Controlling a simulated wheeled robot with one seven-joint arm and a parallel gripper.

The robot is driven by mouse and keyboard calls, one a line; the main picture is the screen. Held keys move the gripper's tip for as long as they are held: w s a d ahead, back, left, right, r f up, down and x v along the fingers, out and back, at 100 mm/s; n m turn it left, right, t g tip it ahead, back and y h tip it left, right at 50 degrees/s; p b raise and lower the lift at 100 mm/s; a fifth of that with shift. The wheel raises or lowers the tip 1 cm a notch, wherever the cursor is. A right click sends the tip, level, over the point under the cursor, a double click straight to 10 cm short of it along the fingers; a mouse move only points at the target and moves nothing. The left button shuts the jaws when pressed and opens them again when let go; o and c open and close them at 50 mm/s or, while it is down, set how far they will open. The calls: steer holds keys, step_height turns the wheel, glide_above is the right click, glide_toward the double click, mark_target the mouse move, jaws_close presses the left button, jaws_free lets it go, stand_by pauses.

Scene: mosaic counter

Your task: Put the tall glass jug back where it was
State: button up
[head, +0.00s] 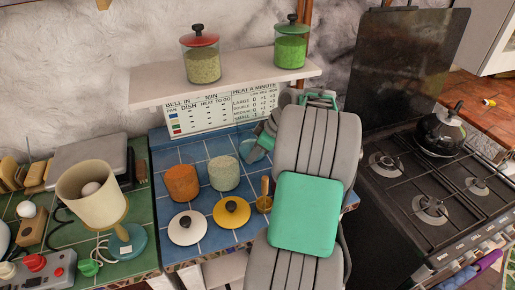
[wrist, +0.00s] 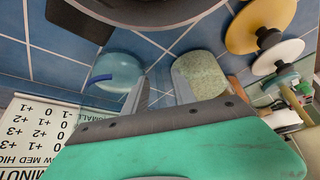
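A clear, bluish glass vessel (head: 252,151), which looks like the tall glass jug, is at the back right of the blue-tiled counter, partly hidden by my arm. Its rounded blue end (wrist: 118,70) shows in the wrist view beside one fingertip. The rest of its outline is too faint to trace. My gripper (head: 268,132) is low over the counter's back right, beside the vessel. In the wrist view my two fingers (wrist: 158,92) stand apart, with blue tiles showing between them. I cannot tell whether clear glass is held between them.
A pale green jar (head: 224,173) and an orange jar (head: 182,183) stand nearby. White (head: 187,228) and yellow (head: 231,212) lids lie in front. Two lidded jars stand on the shelf (head: 225,86) above. The stove (head: 405,215) is right, a lamp (head: 97,195) left.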

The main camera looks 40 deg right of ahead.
steer(key=v, duration=1.2)
steer(key=w+a+m+g+h, duration=0.1)
steer(key=w+a+m, duration=0.25)
steer(key=a, duration=1.75)
steer(key=s+a+f+m+h, duration=0.2)
steer(key=s+a+f, duration=0.2)
steer(key=s+a, duration=0.6)
steer(key=shift+f, duration=0.35)
